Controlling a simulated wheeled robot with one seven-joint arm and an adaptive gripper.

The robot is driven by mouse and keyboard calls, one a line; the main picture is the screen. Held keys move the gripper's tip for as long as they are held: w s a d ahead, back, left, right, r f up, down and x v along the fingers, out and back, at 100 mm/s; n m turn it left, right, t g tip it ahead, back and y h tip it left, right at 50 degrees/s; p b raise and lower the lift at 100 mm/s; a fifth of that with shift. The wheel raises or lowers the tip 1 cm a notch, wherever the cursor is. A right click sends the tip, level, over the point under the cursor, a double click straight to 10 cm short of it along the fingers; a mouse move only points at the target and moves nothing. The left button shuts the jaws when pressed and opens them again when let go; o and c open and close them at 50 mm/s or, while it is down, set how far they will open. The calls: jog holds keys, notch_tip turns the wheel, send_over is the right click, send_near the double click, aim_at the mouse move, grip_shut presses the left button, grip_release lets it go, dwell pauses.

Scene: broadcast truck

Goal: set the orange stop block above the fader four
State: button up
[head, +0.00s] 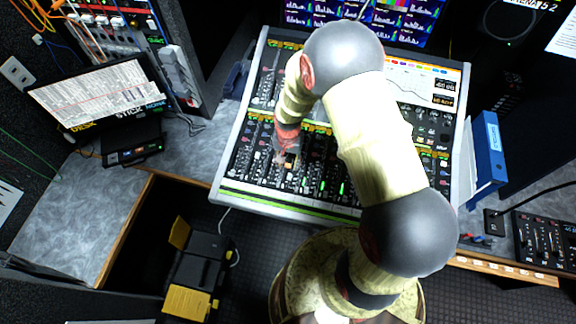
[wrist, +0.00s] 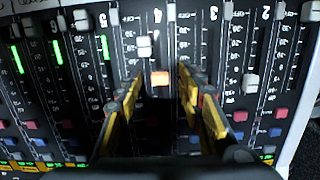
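A small orange block (wrist: 160,78) sits on the mixing desk's fader panel, between my fingertips in the wrist view, with dark gaps on both sides. A tiny orange spot (head: 289,165) shows at the same place in the head view. My gripper (wrist: 162,85) is open, low over the faders, with yellow-and-black fingers on either side of the block. A white fader cap (wrist: 144,46) stands just above the block in the wrist view, slightly left. I cannot tell surely which numbered strip this is. The arm hides part of the desk in the head view.
Other fader caps (wrist: 250,84) stand close by, with rows of red and blue buttons (wrist: 281,113).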

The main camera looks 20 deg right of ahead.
jog(key=shift+c, duration=0.8)
jog(key=c, duration=0.7)
grip_shut()
jog(key=shift+r, duration=0.1)
jog(key=shift+r, duration=0.6)
jog(key=s+r+p, duration=0.2)
jog(key=s+r, duration=0.9)
jog(key=s, duration=0.3)
jog(key=w+f, duration=0.3)
jog(key=w, duration=0.8)
jog(key=shift+p, duration=0.3)
